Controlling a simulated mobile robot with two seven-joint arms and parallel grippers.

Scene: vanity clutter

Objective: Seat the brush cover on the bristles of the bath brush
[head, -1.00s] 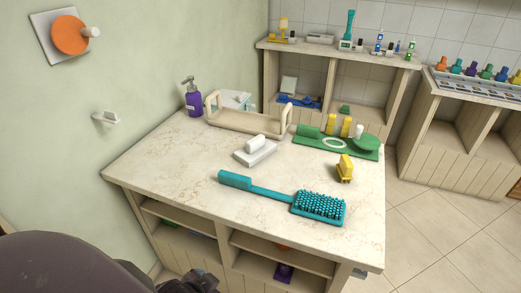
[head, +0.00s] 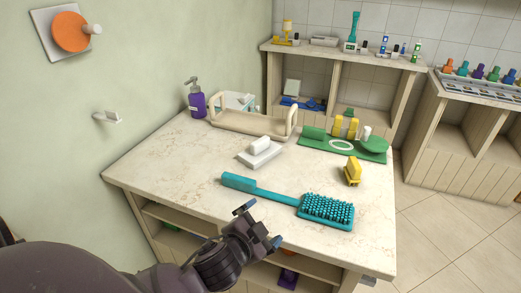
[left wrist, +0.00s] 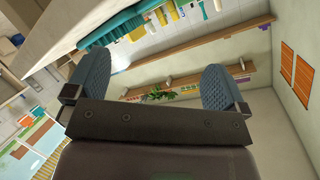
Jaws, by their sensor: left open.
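The teal bath brush (head: 265,193) lies on the vanity top near its front edge, its handle to the left and its bristles (head: 326,209) facing up at the right. A white rectangular block with a raised grip (head: 260,153), which looks like the brush cover, rests behind the handle, apart from the brush. My left gripper (head: 258,225) is open and empty at the counter's front edge, in front of the brush handle. Its two spread fingers also show in the left wrist view (left wrist: 155,85), with a teal shape, probably the brush, at the top. My right gripper is not in view.
A yellow block (head: 352,171) stands behind the bristles. A green mat (head: 318,146) with several items and a beige handled tray (head: 250,124) are at the back. A purple pump bottle (head: 196,102) stands back left. The counter's left part is clear.

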